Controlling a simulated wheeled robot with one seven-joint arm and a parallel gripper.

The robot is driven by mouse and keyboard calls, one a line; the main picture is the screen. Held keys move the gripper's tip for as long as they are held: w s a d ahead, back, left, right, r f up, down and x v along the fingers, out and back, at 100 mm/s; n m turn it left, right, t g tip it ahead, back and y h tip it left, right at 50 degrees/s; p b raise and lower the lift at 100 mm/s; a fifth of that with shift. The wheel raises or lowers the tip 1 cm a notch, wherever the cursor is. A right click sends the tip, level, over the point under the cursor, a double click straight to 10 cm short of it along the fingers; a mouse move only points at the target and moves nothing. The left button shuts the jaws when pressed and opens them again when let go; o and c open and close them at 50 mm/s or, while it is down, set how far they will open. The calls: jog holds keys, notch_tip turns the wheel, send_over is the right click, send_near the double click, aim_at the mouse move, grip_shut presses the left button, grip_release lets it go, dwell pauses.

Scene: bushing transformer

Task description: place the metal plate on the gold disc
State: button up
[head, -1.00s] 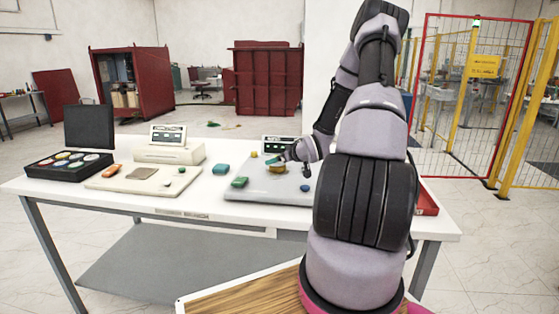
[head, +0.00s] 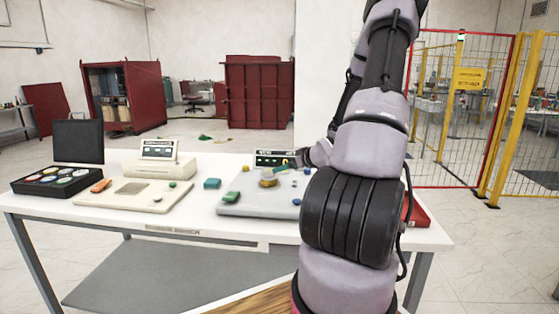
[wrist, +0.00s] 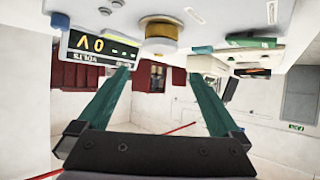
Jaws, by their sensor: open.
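The gold disc (head: 268,175) stands on the grey platform at the right of the table. In the wrist view, which is upside down, the gold disc (wrist: 160,33) is top centre, with a pale tan layer on its upper side in the room. I cannot tell if that layer is the metal plate. A grey-brown square (head: 131,187) shows on the cream unit at left; whether it is a loose plate or a recess is unclear. My gripper (wrist: 170,65) has its teal fingers spread wide with nothing between them. It is clear of the disc; in the head view my arm partly hides it.
The grey platform (head: 245,208) carries a green block (head: 231,197) and small knobs. A display (head: 272,158) stands behind it. A teal block (head: 212,184), the cream unit (head: 160,200) and a black case (head: 60,179) sit further left. A red object is by my arm.

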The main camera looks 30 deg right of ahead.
jog(key=s+a+r+m+g+h, duration=0.2)
jog(key=s+a+r+h, duration=0.15)
jog(key=r, duration=0.45)
jog(key=s+a+r+m+g+h, duration=0.1)
jog(key=s+a+r+g+h, duration=0.2)
jog(key=r, duration=0.6)
jog(key=s+a+r+m+y, duration=0.1)
jog(key=s+a+r+y, duration=0.2)
jog(key=s+a+r, duration=0.2)
jog(key=s+a+r+m+y, duration=0.2)
jog(key=s+a+r, duration=0.3)
jog(key=s+a, duration=0.4)
jog(key=s+y, duration=0.1)
jog(key=s, duration=0.4)
jog(key=shift+a, duration=0.15)
